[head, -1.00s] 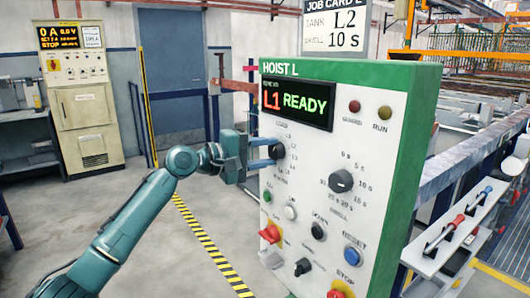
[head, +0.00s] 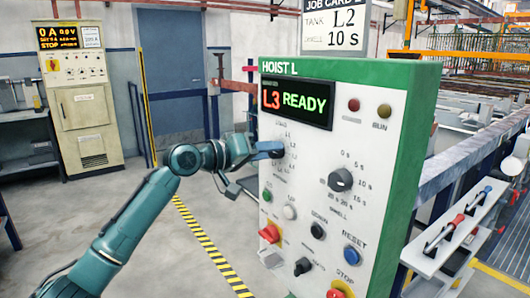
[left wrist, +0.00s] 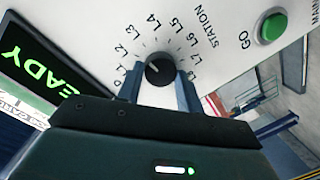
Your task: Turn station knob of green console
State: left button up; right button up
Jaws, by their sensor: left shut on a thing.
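The green console (head: 420,140), marked HOIST L, has a white front panel and a display (head: 297,103) reading "L3 READY". Its station knob (left wrist: 160,69) is black and round, ringed by a scale of 0 and L labels in the left wrist view. My left gripper (head: 270,149) reaches the panel's left side from the left. In the left wrist view my left gripper (left wrist: 159,86) has one finger on each side of the knob and is shut on it. In the head view the gripper largely hides the knob. My right gripper is not in view.
A dwell knob (head: 341,180) sits right of the station knob. A green GO button (left wrist: 273,27) shows in the left wrist view. A red switch (head: 269,233) and blue RESET button (head: 352,255) are lower. A job card (head: 335,25) stands on top. Floor at left is free.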

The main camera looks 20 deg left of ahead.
pick_arm(q)
jog(key=shift+m, duration=0.5)
jog(key=o, duration=1)
jog(key=shift+s+a, duration=0.1)
jog(key=b+v, duration=0.3)
jog(key=v, duration=1)
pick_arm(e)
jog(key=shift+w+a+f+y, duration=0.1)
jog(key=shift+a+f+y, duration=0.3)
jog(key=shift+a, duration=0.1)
